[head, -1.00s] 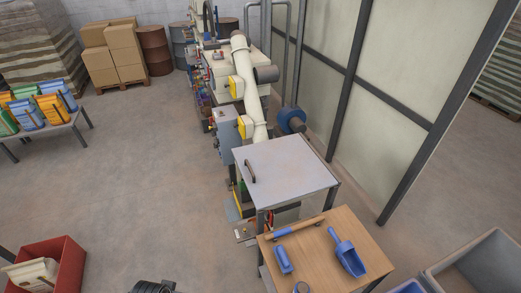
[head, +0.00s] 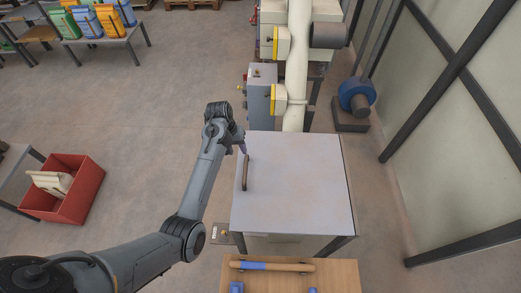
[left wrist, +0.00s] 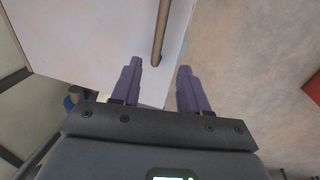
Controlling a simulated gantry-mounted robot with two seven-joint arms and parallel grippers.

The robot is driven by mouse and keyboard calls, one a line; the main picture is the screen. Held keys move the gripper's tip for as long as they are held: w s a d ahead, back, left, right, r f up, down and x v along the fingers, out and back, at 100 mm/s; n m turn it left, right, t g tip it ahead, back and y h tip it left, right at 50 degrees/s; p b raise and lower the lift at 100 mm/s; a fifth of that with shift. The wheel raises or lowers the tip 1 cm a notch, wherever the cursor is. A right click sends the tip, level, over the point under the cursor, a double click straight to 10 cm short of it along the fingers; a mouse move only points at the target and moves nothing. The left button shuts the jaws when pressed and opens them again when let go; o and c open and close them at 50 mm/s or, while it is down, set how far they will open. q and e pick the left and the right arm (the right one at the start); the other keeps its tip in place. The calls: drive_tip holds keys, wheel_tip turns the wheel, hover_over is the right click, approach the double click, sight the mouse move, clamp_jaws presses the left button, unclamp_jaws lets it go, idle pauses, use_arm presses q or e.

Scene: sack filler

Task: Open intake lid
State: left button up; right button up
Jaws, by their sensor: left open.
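The intake lid (head: 300,190) is a flat, pale grey square panel, lying closed on its box in the head view. A dark bar handle (head: 245,172) runs along its left edge. My left gripper (head: 241,147) is at the far end of this handle, near the lid's left corner. In the left wrist view the open gripper (left wrist: 160,68) has its two purple fingers apart. The handle (left wrist: 161,30) lines up with the gap between them, and the pale lid (left wrist: 90,35) lies behind. I cannot tell whether the fingers touch the handle. My right gripper is out of view.
A wooden table (head: 345,277) with a blue-banded wooden tool (head: 270,266) stands in front of the lid. A grey control box (head: 262,95) and cream pipe (head: 298,65) stand behind it. A red bin (head: 75,205) is at left. Open floor lies left of the lid.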

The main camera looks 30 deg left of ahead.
sight(245, 165)
use_arm(q)
drive_tip(key=f, duration=0.3)
drive_tip(key=w+d+f, duration=0.1)
drive_tip(key=f, duration=0.6)
drive_tip(key=shift+w+d+f, duration=0.2)
drive_tip(key=shift+d+f, duration=0.15)
drive_tip(key=shift+d, duration=0.05)
clamp_jaws()
